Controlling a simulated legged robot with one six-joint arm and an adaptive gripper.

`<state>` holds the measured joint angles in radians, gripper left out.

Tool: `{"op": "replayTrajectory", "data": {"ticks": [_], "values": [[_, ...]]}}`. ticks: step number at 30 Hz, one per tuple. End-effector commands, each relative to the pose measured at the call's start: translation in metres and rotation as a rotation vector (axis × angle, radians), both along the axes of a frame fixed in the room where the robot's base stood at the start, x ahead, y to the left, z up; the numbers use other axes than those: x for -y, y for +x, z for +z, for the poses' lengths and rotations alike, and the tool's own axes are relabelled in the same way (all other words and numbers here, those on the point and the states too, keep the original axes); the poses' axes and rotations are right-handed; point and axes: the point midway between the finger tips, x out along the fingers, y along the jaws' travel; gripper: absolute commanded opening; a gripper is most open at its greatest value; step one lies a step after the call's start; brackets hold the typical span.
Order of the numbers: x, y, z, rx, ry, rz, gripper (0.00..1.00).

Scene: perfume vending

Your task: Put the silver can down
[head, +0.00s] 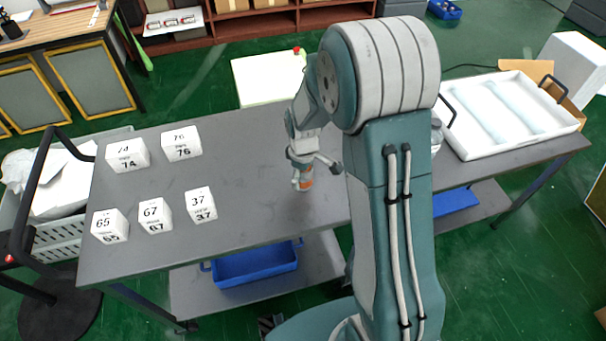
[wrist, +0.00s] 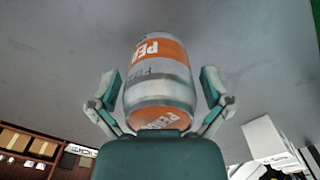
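The silver can with an orange band (wrist: 160,80) sits between the two fingers of my gripper (wrist: 162,95) in the wrist view. A narrow gap shows between each finger and the can, so my gripper looks open around it. In the head view my gripper (head: 314,160) points down over the grey table (head: 255,205), and the can's orange part (head: 304,184) shows just below it. The can appears upright at the tabletop; whether its base fully touches cannot be told.
White numbered boxes (head: 155,215) stand on the table's left. A white tray (head: 530,130) lies at the right end. A silvery round object (head: 436,135) is partly hidden behind my arm. A blue bin (head: 255,264) sits on the lower shelf.

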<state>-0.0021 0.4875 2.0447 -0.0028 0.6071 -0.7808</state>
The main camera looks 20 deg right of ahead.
Motion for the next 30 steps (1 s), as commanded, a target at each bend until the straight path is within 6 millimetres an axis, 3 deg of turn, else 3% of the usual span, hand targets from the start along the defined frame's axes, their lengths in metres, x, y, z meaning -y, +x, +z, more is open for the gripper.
{"op": "replayTrajectory", "data": {"ticks": [10,24,30], "values": [[0.000,0.001,0.011,0.004,0.000,0.000,1.00],[0.000,0.001,0.102,0.004,0.000,0.000,1.00],[0.000,0.000,0.120,0.003,0.000,-0.001,1.00]]}}
